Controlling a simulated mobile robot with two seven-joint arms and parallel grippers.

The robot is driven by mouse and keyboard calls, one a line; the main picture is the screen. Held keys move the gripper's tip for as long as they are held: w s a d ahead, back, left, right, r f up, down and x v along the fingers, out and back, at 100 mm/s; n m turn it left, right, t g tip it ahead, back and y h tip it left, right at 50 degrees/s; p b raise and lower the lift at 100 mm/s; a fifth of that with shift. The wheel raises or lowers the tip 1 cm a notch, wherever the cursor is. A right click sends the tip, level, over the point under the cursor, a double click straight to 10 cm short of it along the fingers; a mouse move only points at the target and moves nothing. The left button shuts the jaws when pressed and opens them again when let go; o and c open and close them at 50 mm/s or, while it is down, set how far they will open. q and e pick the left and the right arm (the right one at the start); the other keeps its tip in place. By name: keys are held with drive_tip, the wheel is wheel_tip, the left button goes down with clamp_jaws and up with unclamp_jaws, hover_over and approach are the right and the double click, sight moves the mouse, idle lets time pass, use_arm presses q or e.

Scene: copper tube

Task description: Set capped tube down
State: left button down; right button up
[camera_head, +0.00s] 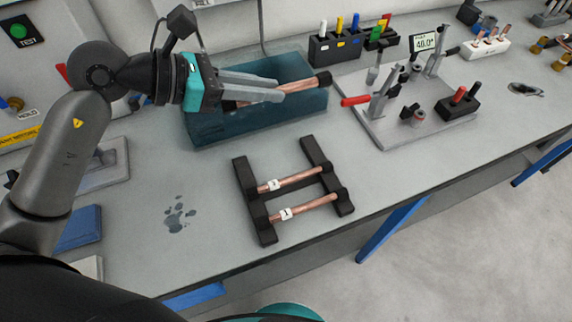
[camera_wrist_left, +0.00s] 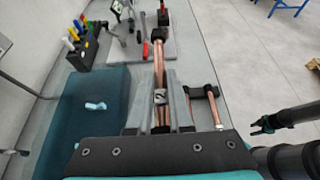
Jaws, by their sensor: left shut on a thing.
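My left gripper (camera_head: 280,90) is shut on a copper tube (camera_head: 297,86), held near level over the blue-green bin (camera_head: 262,125). A black cap (camera_head: 324,78) covers the tube's far end; the near end is hidden by the gripper. In the left wrist view the tube (camera_wrist_left: 158,65) lies between the fingers, with a white label reading 2. A black rack (camera_head: 241,174) stands on the bench in front of the bin, bearing two labelled copper tubes (camera_head: 300,180). A dark arm, seemingly my right, ends in a gripper (camera_wrist_left: 258,126) at the wrist view's right; its jaw state is unclear.
A grey fixture plate (camera_head: 385,135) with clamps and a red handle stands right of the bin. A black holder (camera_head: 335,50) with coloured caps is behind. A pale blue object (camera_wrist_left: 95,105) lies in the bin. Bench space right of the rack is clear.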

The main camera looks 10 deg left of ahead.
use_arm(q)
wheel_tip(320, 180, down, 13)
drive_tip(key=shift+r+b, duration=0.2)
drive_tip(key=shift+b, duration=0.85)
drive_tip(key=shift+f+b, duration=0.5)
drive_tip(key=shift+f, duration=1.95)
use_arm(e)
drive_tip(key=shift+w+f, duration=0.2)
drive_tip(key=shift+f, duration=0.65)
drive_tip(key=shift+w+f, duration=0.15)
drive_tip(key=shift+f, duration=0.7)
use_arm(q)
drive_tip(key=shift+f, duration=0.2)
drive_tip(key=c, duration=0.8)
unclamp_jaws()
use_arm(e)
drive_tip(key=shift+f, duration=0.15)
